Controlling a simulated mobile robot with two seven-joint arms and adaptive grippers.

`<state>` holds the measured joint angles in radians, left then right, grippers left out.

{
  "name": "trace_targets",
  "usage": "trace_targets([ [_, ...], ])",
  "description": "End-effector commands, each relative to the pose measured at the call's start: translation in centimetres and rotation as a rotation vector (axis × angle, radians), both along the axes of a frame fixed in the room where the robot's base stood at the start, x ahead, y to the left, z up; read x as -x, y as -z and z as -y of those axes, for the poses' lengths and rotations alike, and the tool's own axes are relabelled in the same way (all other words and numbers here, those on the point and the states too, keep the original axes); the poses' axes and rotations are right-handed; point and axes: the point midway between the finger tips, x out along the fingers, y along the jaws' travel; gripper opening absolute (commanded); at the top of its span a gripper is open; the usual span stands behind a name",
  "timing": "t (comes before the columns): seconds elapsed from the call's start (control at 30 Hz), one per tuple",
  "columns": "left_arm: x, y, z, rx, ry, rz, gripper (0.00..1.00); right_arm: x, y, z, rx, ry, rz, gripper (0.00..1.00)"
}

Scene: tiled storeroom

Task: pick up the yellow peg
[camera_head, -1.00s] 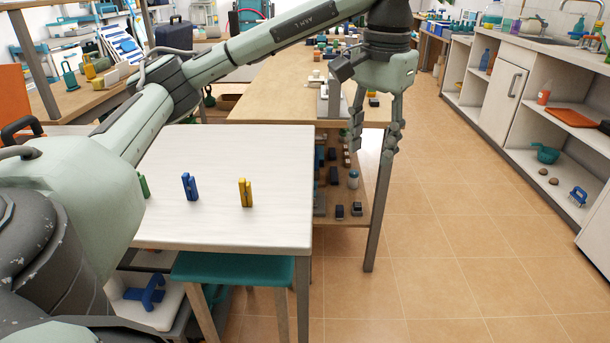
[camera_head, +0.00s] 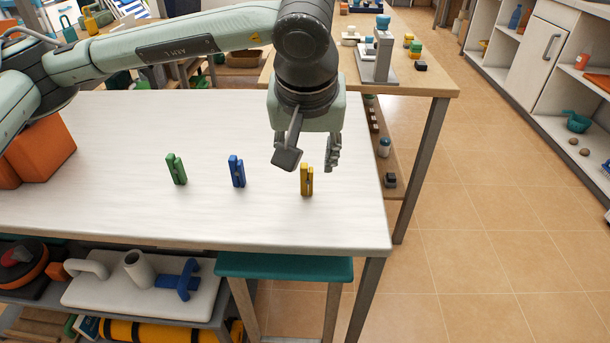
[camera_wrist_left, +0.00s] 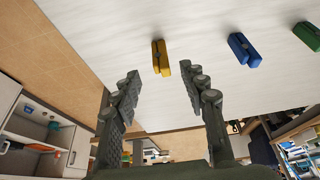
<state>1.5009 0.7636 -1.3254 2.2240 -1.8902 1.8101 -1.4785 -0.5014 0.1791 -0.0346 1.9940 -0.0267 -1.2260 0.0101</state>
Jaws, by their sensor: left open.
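The yellow peg (camera_head: 306,180) stands upright near the right front part of the white table (camera_head: 120,215). In the wrist view the yellow peg (camera_wrist_left: 161,58) lies ahead of the fingertips, roughly between their lines. A blue peg (camera_head: 237,171) and a green peg (camera_head: 176,169) stand to its left in a row; the wrist view shows the blue peg (camera_wrist_left: 244,50) and part of the green peg (camera_wrist_left: 307,36). My left gripper (camera_head: 310,160) is open and empty, just behind and above the yellow peg; it also shows in the wrist view (camera_wrist_left: 162,80). My right gripper is not in view.
An orange box (camera_head: 42,150) sits at the table's left. A teal stool (camera_head: 285,267) stands under the front edge. A wooden table (camera_head: 425,82) with small items and a grey stand (camera_head: 378,55) is behind. Tiled floor is clear at right.

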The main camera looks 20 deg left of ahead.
Motion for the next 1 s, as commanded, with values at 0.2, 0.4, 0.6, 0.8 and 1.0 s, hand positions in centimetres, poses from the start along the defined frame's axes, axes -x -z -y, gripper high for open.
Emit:
trace_targets([
  [0.2,-0.9,3.1,-0.5,-0.002,-0.003,-0.005,0.43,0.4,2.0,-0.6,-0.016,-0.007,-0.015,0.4],
  [0.4,-1.5,4.4,-0.6,-0.001,-0.001,-0.002,0.43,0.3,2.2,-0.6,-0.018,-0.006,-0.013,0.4],
  [0.6,-1.5,4.5,-0.6,-0.001,0.0,-0.001,0.42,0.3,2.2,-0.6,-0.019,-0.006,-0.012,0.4],
  [0.8,-1.5,4.4,-0.6,-0.001,0.0,-0.001,0.17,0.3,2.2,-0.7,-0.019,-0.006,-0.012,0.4],
  [1.0,-1.5,4.4,-0.6,-0.001,0.0,-0.001,0.05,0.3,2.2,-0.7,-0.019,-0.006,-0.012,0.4],
])
